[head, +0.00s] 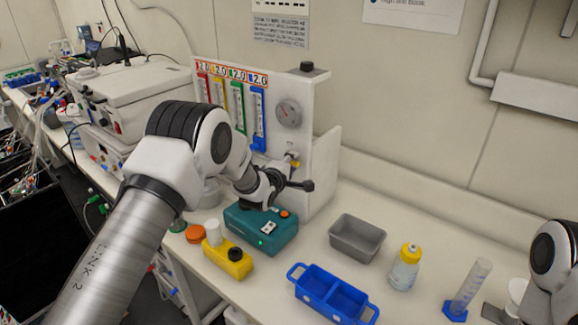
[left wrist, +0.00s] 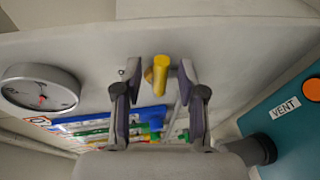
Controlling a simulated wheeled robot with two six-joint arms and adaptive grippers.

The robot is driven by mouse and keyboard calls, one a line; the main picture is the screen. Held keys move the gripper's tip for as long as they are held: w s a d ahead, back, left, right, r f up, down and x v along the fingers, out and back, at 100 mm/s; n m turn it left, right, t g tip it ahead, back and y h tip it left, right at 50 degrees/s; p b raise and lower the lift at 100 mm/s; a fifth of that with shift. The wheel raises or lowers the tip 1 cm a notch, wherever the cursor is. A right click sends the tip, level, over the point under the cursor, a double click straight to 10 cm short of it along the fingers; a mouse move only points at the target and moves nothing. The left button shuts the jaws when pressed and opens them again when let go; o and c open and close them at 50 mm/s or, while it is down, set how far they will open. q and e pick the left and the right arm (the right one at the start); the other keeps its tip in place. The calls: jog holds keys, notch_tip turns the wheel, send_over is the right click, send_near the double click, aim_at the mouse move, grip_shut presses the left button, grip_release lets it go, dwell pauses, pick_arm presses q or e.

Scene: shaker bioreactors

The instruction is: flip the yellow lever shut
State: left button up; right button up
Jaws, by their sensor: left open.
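The yellow lever (head: 295,163) is small and sits on a fitting at the lower right of the white gas panel in the head view. In the left wrist view the yellow lever (left wrist: 160,74) shows as a short yellow bar between my fingers, with a gap on each side. My left gripper (head: 299,174) is at the lever, in front of the panel. In the left wrist view its fingers (left wrist: 155,76) are apart and hold nothing. Whether the lever's far end is beyond the fingertips I cannot tell.
The panel carries coloured flow tubes (head: 239,107) and a round gauge (head: 288,113). A teal box (head: 262,240) labelled VENT stands below my gripper. A yellow box (head: 226,262), grey tray (head: 357,237), blue rack (head: 331,293) and yellow-capped bottle (head: 404,268) stand nearby.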

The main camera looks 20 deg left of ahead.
pick_arm(q)
jog(key=v, duration=1.1)
jog(key=shift+s, duration=0.35)
jog(key=shift+r, duration=0.1)
